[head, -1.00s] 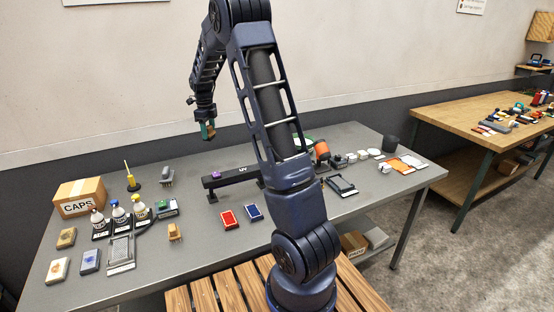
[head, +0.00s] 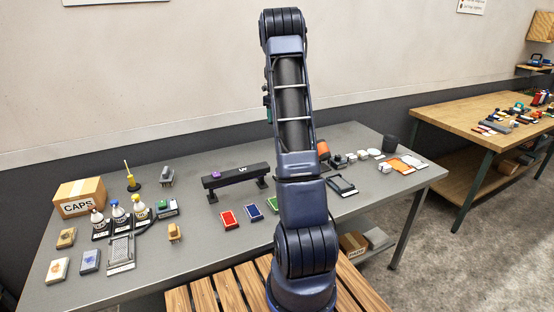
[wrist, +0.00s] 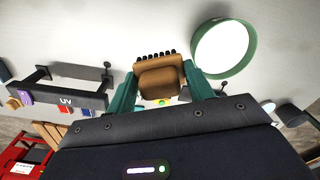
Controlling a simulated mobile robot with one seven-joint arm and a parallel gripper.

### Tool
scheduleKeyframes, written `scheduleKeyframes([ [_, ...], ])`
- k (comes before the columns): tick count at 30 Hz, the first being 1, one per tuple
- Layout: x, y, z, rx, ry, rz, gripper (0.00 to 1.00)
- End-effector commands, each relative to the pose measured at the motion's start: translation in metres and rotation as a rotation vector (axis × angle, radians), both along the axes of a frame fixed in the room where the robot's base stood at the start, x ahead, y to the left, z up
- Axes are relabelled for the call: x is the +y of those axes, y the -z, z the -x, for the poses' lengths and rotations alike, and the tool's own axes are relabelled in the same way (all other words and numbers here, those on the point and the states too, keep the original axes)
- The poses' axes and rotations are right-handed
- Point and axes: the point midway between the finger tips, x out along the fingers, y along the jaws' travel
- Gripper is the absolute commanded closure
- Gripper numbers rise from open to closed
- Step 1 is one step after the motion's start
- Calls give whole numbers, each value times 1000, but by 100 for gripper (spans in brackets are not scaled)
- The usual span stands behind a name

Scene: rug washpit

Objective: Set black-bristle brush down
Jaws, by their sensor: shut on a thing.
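In the wrist view, the black-bristle brush (wrist: 160,83) is a tan wooden block with a row of black bristle tufts along its upper edge. My gripper (wrist: 159,88) is shut on it, one teal finger on each side. The brush is held above the grey table, with no contact with it that I can see. In the head view my arm hides the brush and most of my gripper. Just right of the brush in the wrist view is a round, green-rimmed piece with a pale face (wrist: 224,50).
The UV bar (head: 236,175) stands on the grey table (head: 190,270), which also bears red (head: 229,218) and blue (head: 254,212) pads, bottles, the CAPS box (head: 80,197) and a small wooden item (head: 175,232). A dark cup (head: 390,144) stands back right. The front middle has bare room.

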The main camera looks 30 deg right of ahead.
Motion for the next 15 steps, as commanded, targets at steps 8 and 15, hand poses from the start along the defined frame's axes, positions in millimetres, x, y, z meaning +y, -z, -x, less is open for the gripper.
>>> scheduleKeyframes([
  [8, -15, 24, 3, 3, 19, -1, 72],
  [15, -14, 77, 3, 3, 18, -3, 72],
])
